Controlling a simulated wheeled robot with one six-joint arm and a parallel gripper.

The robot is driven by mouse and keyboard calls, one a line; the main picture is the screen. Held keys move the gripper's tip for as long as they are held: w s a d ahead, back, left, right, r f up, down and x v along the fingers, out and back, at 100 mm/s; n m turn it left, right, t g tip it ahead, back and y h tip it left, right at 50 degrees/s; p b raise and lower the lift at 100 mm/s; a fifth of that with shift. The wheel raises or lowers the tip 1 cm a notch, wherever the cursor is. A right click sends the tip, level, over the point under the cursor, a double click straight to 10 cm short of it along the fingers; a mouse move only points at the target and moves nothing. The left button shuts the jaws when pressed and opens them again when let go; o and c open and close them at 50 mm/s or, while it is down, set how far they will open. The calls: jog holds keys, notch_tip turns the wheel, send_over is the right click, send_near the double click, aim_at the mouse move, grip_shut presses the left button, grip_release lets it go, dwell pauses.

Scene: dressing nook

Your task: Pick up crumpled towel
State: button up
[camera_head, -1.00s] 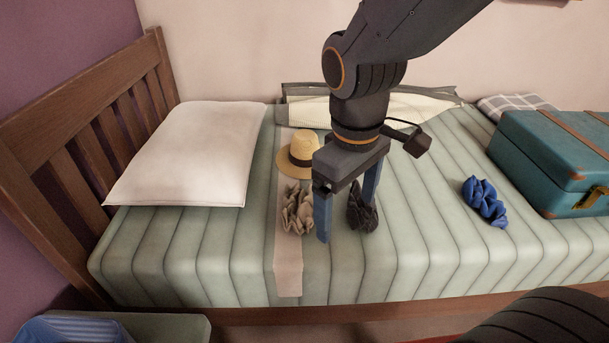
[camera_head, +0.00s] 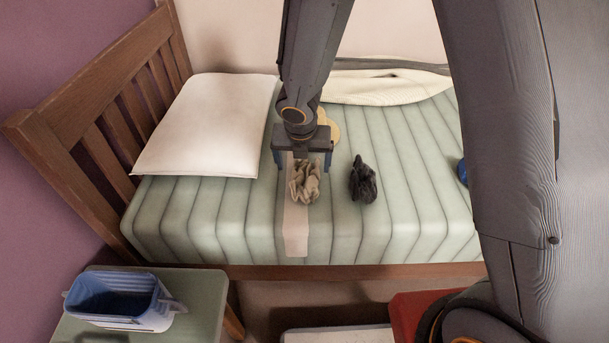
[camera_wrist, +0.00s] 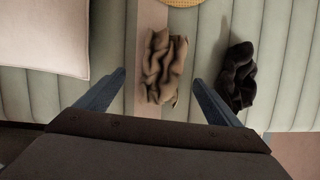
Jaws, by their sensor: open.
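A crumpled beige cloth (camera_head: 304,184), which looks like the towel, lies on the bed over a pale pink strip. It also shows in the wrist view (camera_wrist: 163,68), between the fingertips. A crumpled black cloth (camera_head: 363,181) lies to its right, apart from it; the wrist view shows it outside the right finger (camera_wrist: 238,75). My gripper (camera_head: 302,166) is open and empty, pointing down with its blue fingers at either side of the beige cloth. Its height above the cloth is hard to tell. A straw hat (camera_head: 328,122) is partly hidden behind my gripper.
A white pillow (camera_head: 208,125) lies left, by the wooden headboard (camera_head: 85,120). A cream blanket (camera_head: 385,88) is at the back. A blue bin (camera_head: 120,302) stands on a small table (camera_head: 205,300) at front left. A blue item (camera_head: 462,172) is mostly hidden by my arm.

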aim_at(304, 170)
jog(key=shift+b+x, duration=1.7)
jog(key=shift+x, duration=1.45)
jog(key=shift+d, duration=0.15)
jog(key=c, duration=1.2)
jog(key=shift+r, duration=0.15)
